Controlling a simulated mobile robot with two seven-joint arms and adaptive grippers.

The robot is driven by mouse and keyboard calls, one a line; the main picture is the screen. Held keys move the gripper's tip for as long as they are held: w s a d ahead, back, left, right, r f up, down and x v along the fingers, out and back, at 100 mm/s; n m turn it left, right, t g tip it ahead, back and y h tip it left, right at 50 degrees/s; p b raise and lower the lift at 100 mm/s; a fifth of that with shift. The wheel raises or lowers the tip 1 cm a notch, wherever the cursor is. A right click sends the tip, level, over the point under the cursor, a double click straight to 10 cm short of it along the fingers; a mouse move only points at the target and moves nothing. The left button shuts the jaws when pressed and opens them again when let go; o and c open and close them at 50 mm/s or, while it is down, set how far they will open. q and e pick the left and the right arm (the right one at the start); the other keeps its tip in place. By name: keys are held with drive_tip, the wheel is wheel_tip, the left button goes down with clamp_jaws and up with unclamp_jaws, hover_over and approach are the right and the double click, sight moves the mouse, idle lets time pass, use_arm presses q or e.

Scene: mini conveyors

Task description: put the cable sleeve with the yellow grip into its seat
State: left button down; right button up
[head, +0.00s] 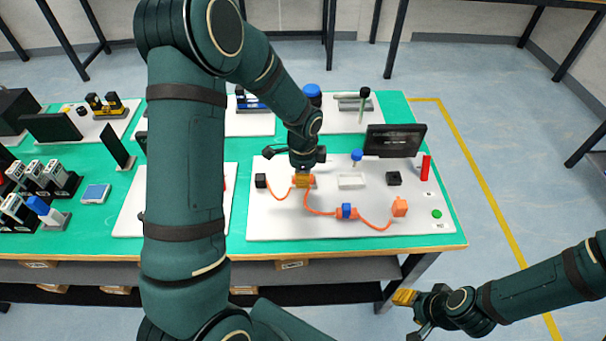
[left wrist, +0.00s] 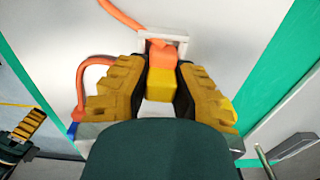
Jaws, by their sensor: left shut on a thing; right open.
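The cable sleeve with the yellow grip is on the white board. Its yellow grip (left wrist: 161,84) is between the fingers of my left gripper (head: 303,176), which is shut on it; the fingers also show in the left wrist view (left wrist: 160,92). The orange sleeve body (left wrist: 160,54) reaches beyond the fingertips into a white bracket (left wrist: 183,43). I cannot tell whether it is fully down in it. In the head view the gripper largely covers this spot. My right gripper (head: 404,298) is open and empty, off the table's front right.
An orange cable (head: 322,212) runs to a sleeve with a blue grip (head: 346,211) and an orange block (head: 400,206). A white block (head: 351,182), a black block (head: 394,178), a dark panel (head: 395,140) and a red post (head: 426,168) stand to the right. Another black block (head: 261,180) stands left.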

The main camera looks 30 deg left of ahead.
use_arm(q)
drive_tip(key=c, duration=0.9)
unclamp_jaws()
drive_tip(key=shift+o, duration=0.2)
drive_tip(key=shift+w+r, duration=0.1)
drive_tip(key=shift+r, duration=0.1)
drive_tip(key=shift+w+r, duration=0.1)
drive_tip(key=shift+r, duration=0.2)
wheel_tip(320, 180, up, 11)
drive_tip(key=shift+s, duration=0.25)
